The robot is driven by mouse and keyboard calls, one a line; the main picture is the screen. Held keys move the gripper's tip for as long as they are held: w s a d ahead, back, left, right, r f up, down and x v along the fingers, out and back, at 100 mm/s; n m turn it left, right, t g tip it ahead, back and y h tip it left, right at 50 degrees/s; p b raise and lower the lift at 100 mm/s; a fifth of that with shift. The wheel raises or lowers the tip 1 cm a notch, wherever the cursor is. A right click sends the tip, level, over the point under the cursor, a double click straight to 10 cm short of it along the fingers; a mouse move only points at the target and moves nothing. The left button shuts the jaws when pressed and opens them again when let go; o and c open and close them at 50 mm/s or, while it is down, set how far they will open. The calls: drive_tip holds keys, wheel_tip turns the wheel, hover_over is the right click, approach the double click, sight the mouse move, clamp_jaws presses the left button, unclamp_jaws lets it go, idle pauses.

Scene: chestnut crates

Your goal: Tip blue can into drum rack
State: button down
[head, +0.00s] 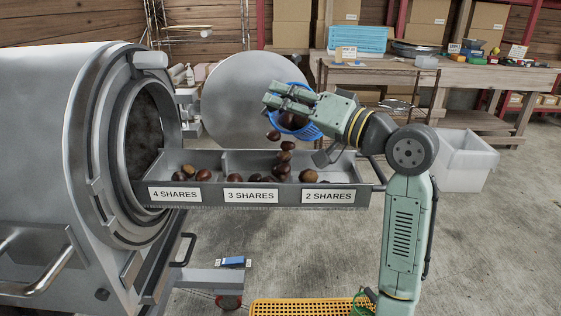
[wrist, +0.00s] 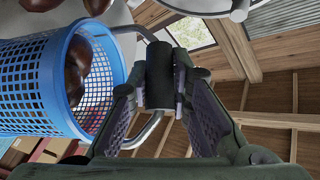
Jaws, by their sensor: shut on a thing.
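The blue can (head: 308,129), a mesh basket, is tipped over above the drum rack (head: 360,197). Its dark handle grip (wrist: 160,75) is between my fingers, and my gripper (head: 284,98) is shut on it; the fingers also show in the wrist view (wrist: 163,100). Chestnuts (wrist: 77,68) are still inside the can. Several chestnuts (head: 273,135) are falling from its mouth above the middle compartment, labelled 3 SHARES (head: 251,195). Chestnuts lie there, in the 4 SHARES compartment (head: 175,194), and one near the left side of the 2 SHARES compartment (head: 328,196).
The steel drum (head: 50,130) stands open at the rack's left end, its round door (head: 240,100) swung out behind the rack. A yellow perforated crate (head: 290,308) is below in front. A translucent bin (head: 465,165) and a workbench (head: 490,75) stand behind my arm.

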drive_tip(key=shift+s+a+f+n+y+b, duration=0.1)
drive_tip(key=shift+s+f+n+y+b, duration=0.1)
drive_tip(key=shift+f+n+b, duration=0.4)
drive_tip(key=shift+s+a+f+n+y+b, duration=0.15)
drive_tip(key=shift+s+f+n+b, duration=0.2)
drive_tip(key=shift+b, duration=0.6)
drive_tip(key=shift+s+a+f+n+y+b, duration=0.1)
drive_tip(key=shift+f+n+b, duration=0.2)
drive_tip(key=shift+n+b, duration=0.35)
